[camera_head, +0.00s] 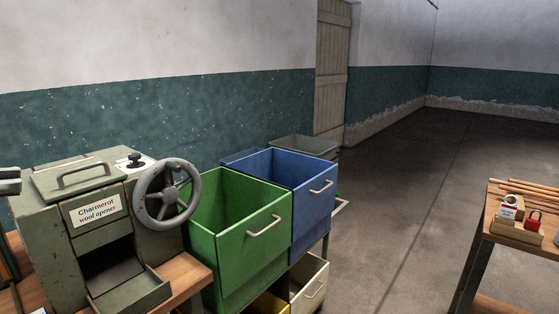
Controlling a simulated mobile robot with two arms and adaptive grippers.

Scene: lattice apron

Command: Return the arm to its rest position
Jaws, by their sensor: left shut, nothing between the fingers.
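My left gripper (10,181) shows only in part at the left edge of the head view. Its grey fingers are shut and empty, and most of the arm is out of the picture. It appears just left of the green wool opener (50,237), with no contact that I can make out. The wool opener carries a lid with a handle, a black knob (134,160) and a grey handwheel (167,194) on its right side. My right gripper is not in view.
The opener stands on a wooden bench (182,275). Open green (258,250) and blue (315,205) bins stand right of it, with a cream bin (310,284) lower down. A table (513,228) at right bears rods and padlocks. The floor (405,215) between is clear.

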